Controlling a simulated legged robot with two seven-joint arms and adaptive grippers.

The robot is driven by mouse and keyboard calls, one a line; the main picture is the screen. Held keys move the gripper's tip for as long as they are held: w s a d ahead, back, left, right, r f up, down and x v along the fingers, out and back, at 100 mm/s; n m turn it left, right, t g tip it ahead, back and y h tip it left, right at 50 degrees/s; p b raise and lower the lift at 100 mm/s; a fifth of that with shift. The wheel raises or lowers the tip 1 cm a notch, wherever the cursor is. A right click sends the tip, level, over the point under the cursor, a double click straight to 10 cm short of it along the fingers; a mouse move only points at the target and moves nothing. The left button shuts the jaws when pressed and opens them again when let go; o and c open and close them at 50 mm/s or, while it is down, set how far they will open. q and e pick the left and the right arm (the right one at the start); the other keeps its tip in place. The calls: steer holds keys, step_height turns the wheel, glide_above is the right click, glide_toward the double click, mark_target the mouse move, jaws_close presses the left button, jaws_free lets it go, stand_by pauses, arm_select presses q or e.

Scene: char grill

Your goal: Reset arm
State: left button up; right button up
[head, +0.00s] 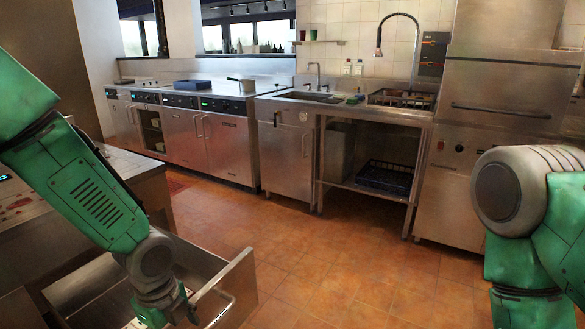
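My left arm comes in from the left and bends down over an open steel drawer. Its wrist end and gripper (172,312) are at the bottom edge of the head view, inside or just above the drawer. The fingers are mostly hidden or cut off, so I cannot tell whether they are open or touching anything. The drawer's front panel (238,287) faces right and has a bar handle (218,308). My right arm is bent at the right edge of the view, and its gripper is out of view.
A steel counter (130,160) stands at the left, above the drawer. Across the room are a cooking line (225,145), a sink (308,97), a dish rack (400,99) and a hood-type dishwasher (505,90). The tiled floor (335,255) between is clear.

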arm_select(q)
steer(key=s+a+f+n+h+b, duration=0.1)
steer(key=s+f+n+h+b, duration=0.15)
steer(key=s+f+n, duration=1)
steer(key=s+a+f+n+y+b, duration=0.2)
steer(key=s+a+f+n, duration=0.4)
steer(key=s+n, duration=0.4)
steer(key=shift+a+f+t+y, duration=0.2)
steer(key=shift+f+t+y, duration=0.15)
steer(key=shift+f, duration=0.4)
arm_select(e)
steer(key=f, duration=0.3)
steer(key=a+f, duration=0.1)
steer(key=shift+w+f, duration=0.25)
steer(key=shift+f, duration=0.1)
arm_select(q)
steer(key=shift+w+d, duration=0.15)
steer(key=shift+d, duration=0.15)
arm_select(e)
steer(key=shift+d+f, duration=0.1)
steer(key=shift+d, duration=0.2)
arm_select(q)
steer(key=shift+a, duration=0.15)
steer(key=shift+c, duration=0.3)
arm_select(e)
steer(key=shift+a, duration=0.15)
